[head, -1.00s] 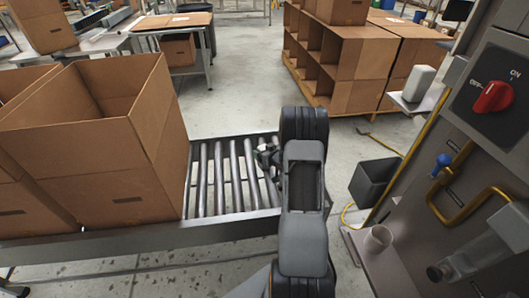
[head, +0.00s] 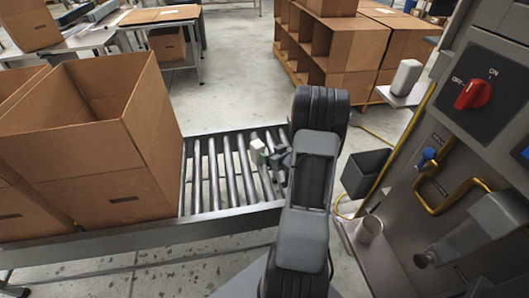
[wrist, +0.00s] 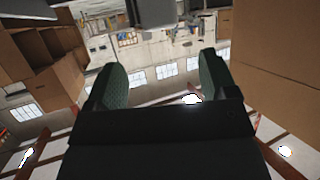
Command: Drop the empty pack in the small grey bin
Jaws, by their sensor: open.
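The small grey bin (head: 366,176) is dark, open at the top and looks empty, low beside the machine to the right of my arm. My gripper (head: 271,158) is over the roller conveyor, left of my arm. A small pale block (head: 257,150) shows beside its jaws; it may be the pack, and I cannot tell whether it touches the rollers. In the wrist view my gripper (wrist: 160,75) has its two green-padded fingers wide apart, with nothing gripped between them. A white pack-like container (head: 407,77) stands upright on a small shelf at right.
Open cardboard boxes (head: 95,140) stand on the left of the roller conveyor (head: 215,180). A machine panel with a red switch (head: 473,94) fills the right. A pale cup (head: 369,229) stands on its lower ledge. Yellow cable runs near the bin.

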